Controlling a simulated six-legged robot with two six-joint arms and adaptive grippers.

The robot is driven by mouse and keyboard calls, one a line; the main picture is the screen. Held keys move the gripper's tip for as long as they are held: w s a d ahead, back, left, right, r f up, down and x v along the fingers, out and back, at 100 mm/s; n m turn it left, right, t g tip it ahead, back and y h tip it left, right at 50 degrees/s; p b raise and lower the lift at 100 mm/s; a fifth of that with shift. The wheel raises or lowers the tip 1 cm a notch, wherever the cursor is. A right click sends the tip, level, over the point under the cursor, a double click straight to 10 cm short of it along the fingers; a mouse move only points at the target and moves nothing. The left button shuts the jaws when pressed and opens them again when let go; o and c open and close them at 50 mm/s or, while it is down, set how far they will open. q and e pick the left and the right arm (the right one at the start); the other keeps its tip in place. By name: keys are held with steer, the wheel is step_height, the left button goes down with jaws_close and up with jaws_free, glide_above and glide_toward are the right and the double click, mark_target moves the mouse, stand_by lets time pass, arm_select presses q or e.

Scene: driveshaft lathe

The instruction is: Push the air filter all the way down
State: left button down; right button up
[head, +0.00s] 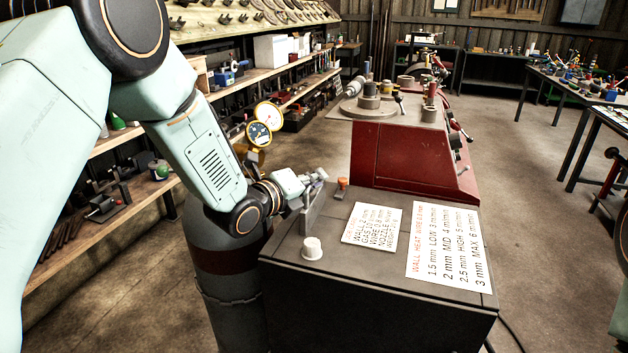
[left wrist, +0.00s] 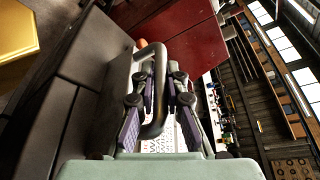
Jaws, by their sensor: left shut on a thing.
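My left gripper (head: 312,182) is at the far left corner of the dark box's top (head: 345,265). In the left wrist view, its purple and black fingers (left wrist: 159,88) are shut on a bent grey handle (left wrist: 160,65). The handle also shows in the head view as a grey upright piece (head: 313,212), its upper end partly hidden by the fingers. I cannot tell for sure which part is the air filter. My right gripper is out of view.
An orange-red knob (head: 342,184) stands just right of the gripper. Two printed cards (head: 372,227) (head: 450,245) lie on the box. A dark gas cylinder (head: 222,255) with gauges (head: 259,134) stands close left. A red machine (head: 405,155) stands behind. Open floor lies to the right.

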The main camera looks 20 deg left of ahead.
mark_target(313, 204)
arm_select(q)
step_height(313, 204, down, 6)
steer(key=b, duration=0.4)
steer(key=shift+s, duration=0.1)
steer(key=c, duration=1.7)
jaws_free()
steer(key=shift+o, duration=0.2)
steer(key=shift+a, duration=0.1)
steer(key=shift+r, duration=0.1)
steer(key=shift+s+a+r, duration=0.15)
steer(key=shift+s, duration=0.25)
steer(key=v, duration=1.1)
steer(key=shift+s, duration=0.1)
